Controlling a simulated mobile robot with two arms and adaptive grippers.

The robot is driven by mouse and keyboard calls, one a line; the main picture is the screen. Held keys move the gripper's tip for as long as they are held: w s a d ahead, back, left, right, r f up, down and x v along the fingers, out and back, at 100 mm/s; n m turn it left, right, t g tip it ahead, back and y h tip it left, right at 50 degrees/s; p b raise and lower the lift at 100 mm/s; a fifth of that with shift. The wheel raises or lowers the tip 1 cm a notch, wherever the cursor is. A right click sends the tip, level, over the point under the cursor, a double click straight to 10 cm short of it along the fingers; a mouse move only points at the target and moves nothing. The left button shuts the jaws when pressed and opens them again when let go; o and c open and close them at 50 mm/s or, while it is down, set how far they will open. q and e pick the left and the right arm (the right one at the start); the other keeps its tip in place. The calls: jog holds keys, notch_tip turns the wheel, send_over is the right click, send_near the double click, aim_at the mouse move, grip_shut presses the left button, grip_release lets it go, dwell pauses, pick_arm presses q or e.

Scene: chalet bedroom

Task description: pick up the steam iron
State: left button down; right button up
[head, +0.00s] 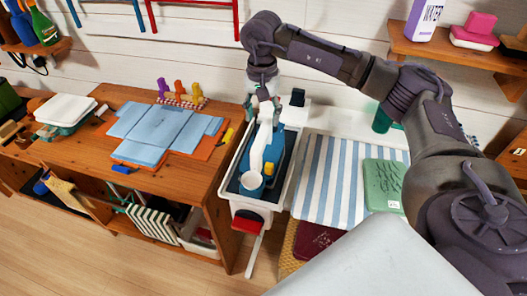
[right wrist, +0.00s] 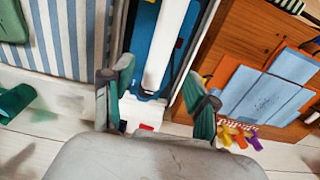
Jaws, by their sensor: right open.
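My right gripper (head: 264,101) is open and points down over the back end of a narrow white tub (head: 230,197). In the right wrist view its two green-padded fingers (right wrist: 158,104) stand apart with nothing visibly held between them. A long white curved part (head: 257,150) with a round cup-like front end lies over blue in the tub, and it runs up between the fingers in the right wrist view (right wrist: 167,45). I cannot tell for sure whether this is the steam iron; its far end is partly hidden by the gripper. My left gripper is not in view.
A wooden table (head: 217,157) with folded blue cloths (head: 165,130) and colored clips (head: 180,90) stands left of the tub. A blue-striped cover (head: 330,180) with a green book (head: 384,185) is to its right. A white-and-teal box (head: 65,110) sits far left. A wall shelf (head: 450,52) is upper right.

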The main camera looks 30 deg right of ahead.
aim_at(263, 129)
notch_tip(263, 129, down, 3)
jog(key=shift+f+p, duration=0.1)
jog(key=shift+p, duration=0.55)
notch_tip(263, 129, down, 3)
jog(key=shift+s+d+f+p, duration=0.15)
jog(key=shift+f+p, duration=0.05)
jog(key=shift+p, duration=0.35)
jog(key=shift+f, duration=0.25)
jog(key=c, duration=1)
grip_shut()
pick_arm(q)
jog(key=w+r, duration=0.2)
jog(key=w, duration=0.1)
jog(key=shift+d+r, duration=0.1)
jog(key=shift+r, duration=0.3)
pick_arm(e)
jog(key=shift+w+r, duration=0.15)
jog(key=shift+w, duration=0.05)
